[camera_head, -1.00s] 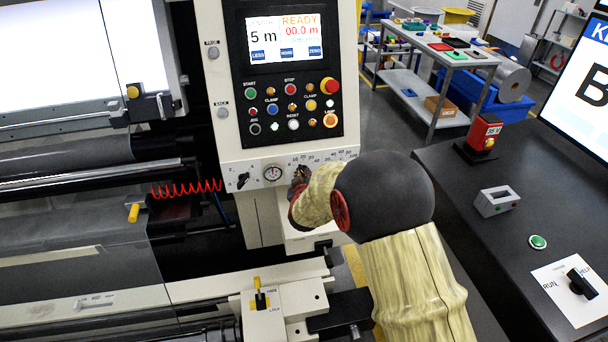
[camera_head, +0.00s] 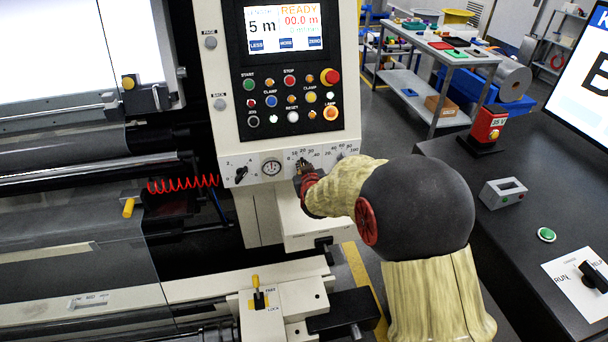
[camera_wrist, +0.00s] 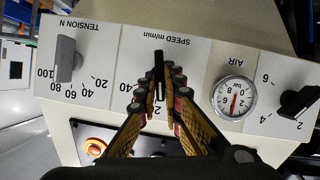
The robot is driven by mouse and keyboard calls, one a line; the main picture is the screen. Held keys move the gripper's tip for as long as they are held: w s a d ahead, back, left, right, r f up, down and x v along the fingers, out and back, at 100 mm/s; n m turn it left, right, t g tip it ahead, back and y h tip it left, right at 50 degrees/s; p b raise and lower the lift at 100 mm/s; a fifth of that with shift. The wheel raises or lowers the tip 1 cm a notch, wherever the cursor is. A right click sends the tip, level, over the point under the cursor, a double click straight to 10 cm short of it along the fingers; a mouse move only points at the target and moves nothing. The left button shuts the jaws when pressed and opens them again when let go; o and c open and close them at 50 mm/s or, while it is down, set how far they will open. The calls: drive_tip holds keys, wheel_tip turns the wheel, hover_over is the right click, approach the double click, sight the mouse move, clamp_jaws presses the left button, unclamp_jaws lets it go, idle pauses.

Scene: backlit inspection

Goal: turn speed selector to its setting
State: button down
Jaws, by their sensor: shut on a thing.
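The speed selector (camera_wrist: 158,68) is a black bar-shaped knob on the white panel strip, under the label "SPEED m/min" in the upside-down wrist view. Its bar stands nearly vertical in that picture. My gripper (camera_wrist: 159,84) is shut on it, with one finger at each side of the bar. A 40 shows left of the fingers; other scale marks are partly hidden by them. In the head view my gripper (camera_head: 304,172) is at the strip below the button panel and hides most of the selector.
A tension knob (camera_wrist: 67,60) sits beside the selector, and an air gauge (camera_wrist: 234,98) and a black knob (camera_wrist: 298,102) on its other side. The button panel (camera_head: 290,100) is just above the strip. A dark console (camera_head: 490,220) stands right of my arm.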

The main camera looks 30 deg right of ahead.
drive_tip(key=m+y+p, duration=0.1)
drive_tip(key=m+t+y+p, duration=0.1)
drive_tip(key=m+p, duration=0.1)
drive_tip(key=m+y+p, duration=0.1)
drive_tip(key=m, duration=0.1)
drive_tip(key=shift+s+d+y, duration=0.1)
drive_tip(key=shift+d+y, duration=0.2)
drive_tip(key=shift+d, duration=0.1)
drive_tip(key=shift+f+m+t, duration=0.1)
drive_tip(key=shift+m+t, duration=0.2)
idle(0.4)
drive_tip(key=c, duration=2)
unclamp_jaws()
drive_tip(key=shift+o, duration=0.4)
drive_tip(key=d+v, duration=0.1)
drive_tip(key=v, duration=1.1)
drive_tip(key=shift+a, duration=0.45)
